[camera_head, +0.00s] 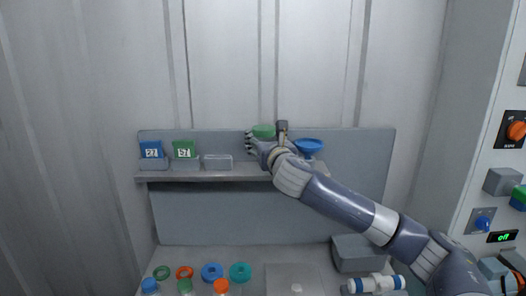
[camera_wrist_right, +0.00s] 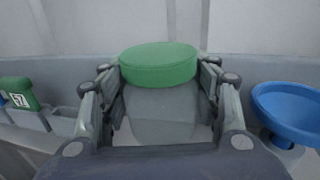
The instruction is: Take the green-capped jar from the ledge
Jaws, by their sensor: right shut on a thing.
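The green-capped jar (camera_head: 263,131) is at the ledge (camera_head: 215,176), near its right part. In the right wrist view its wide green cap (camera_wrist_right: 158,64) sits above a grey body, upright between the fingers. My right gripper (camera_head: 258,145) is shut on the jar below the cap, with a finger on each side. The arm hides the jar's lower part in the head view, so I cannot tell whether its base touches the ledge. My left gripper is not in view.
A blue funnel-shaped piece (camera_head: 308,145) stands close right of the jar. Blue (camera_head: 151,149) and green (camera_head: 184,149) labelled blocks sit in holders at the ledge's left, beside an empty tray (camera_head: 218,162). Coloured rings, capped bottles and a grey bin (camera_head: 355,262) occupy the bench below.

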